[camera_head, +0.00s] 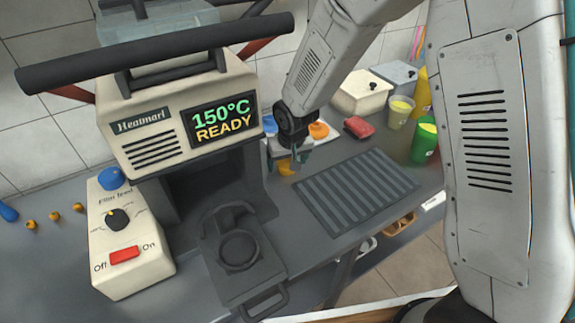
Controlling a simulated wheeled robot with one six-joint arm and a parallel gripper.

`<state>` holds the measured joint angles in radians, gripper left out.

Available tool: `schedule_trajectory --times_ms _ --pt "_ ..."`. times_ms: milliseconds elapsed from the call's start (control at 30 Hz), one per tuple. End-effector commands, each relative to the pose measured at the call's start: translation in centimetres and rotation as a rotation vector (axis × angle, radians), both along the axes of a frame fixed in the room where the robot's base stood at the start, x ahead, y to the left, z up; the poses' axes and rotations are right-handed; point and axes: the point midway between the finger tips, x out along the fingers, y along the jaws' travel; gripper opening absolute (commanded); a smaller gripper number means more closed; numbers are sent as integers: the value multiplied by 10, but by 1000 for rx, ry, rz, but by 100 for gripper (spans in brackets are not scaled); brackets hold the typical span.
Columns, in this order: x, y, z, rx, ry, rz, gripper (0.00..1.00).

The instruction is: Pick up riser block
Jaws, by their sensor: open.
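The sealing machine (180,120) reads 150°C READY, with its cup holder (240,250) in front. The drain mat (356,190) is bare.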

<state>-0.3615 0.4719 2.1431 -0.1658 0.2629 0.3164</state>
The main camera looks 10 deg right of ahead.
Motion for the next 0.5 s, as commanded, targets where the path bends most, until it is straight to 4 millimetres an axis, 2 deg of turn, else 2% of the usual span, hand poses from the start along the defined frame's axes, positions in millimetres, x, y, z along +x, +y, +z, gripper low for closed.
schedule_trajectory --times_ms 100,267,300,500 --pt "0 0 1 0 0 0 79" --pt "0 0 1 0 0 0 35" --pt "0 0 1 0 0 0 31" --pt "0 0 1 0 -1 0 31"
